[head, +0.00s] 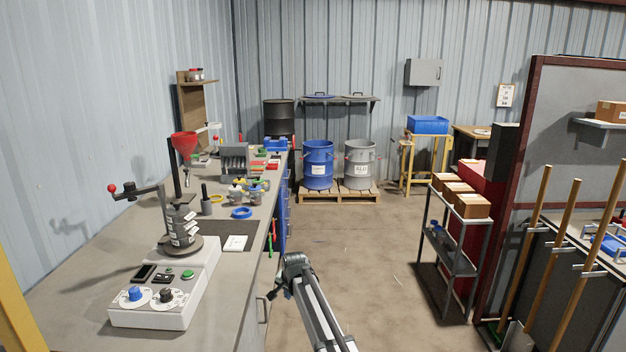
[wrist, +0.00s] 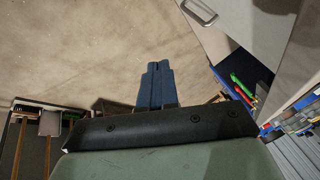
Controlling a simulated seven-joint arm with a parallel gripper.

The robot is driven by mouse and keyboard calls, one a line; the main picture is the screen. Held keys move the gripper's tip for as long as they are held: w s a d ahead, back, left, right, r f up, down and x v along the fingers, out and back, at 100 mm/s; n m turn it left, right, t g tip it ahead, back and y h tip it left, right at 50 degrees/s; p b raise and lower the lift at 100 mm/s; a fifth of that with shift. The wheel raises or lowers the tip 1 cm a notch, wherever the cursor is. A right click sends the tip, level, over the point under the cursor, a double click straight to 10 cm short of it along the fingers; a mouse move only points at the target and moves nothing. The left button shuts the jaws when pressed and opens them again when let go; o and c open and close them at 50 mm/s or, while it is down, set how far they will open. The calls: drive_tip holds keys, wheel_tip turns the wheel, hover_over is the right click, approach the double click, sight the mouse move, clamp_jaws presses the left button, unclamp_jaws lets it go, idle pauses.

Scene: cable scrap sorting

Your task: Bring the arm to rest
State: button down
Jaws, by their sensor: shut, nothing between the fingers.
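My arm reaches up from the bottom of the head view over the open floor, to the right of the long workbench (head: 85,268). In the wrist view my gripper (wrist: 156,66) shows as two blue-grey fingers pressed together, with nothing between them. Bare concrete floor lies beyond the fingertips. In the head view the fingers are too small or hidden to make out.
The bench holds a white control unit (head: 160,310), a red funnel (head: 184,144) and blue tape (head: 241,213). A blue drum (head: 318,165) and a grey drum (head: 359,165) stand on a pallet (head: 340,196). A shelf cart (head: 452,250) stands right. The middle floor is clear.

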drive_tip(key=s+d+f+n+g+h, duration=0.1)
drive_tip(key=s+d+f+g, duration=0.1)
drive_tip(key=s+d+f, duration=0.55)
drive_tip(key=s+d+f+n+g, duration=0.15)
drive_tip(key=s+d+f, duration=0.25)
drive_tip(key=s+f, duration=0.65)
drive_tip(key=s+d+f+g+h, duration=0.1)
drive_tip(key=s+d+f+g, duration=0.1)
drive_tip(key=s+d+f, duration=0.6)
drive_tip(key=s+d+f+n+g, duration=0.1)
drive_tip(key=s+d+f+g, duration=0.1)
drive_tip(key=s, duration=1)
drive_tip(key=s+d+f+n+g, duration=0.1)
drive_tip(key=s+f, duration=0.4)
drive_tip(key=s, duration=0.7)
drive_tip(key=s+d+f+n+g, duration=0.1)
drive_tip(key=s+d+f+g, duration=0.1)
drive_tip(key=s, duration=1.1)
drive_tip(key=shift+d+f+g, duration=0.35)
drive_tip(key=shift+f+g, duration=0.3)
drive_tip(key=shift+f, duration=0.05)
drive_tip(key=shift+n, duration=0.25)
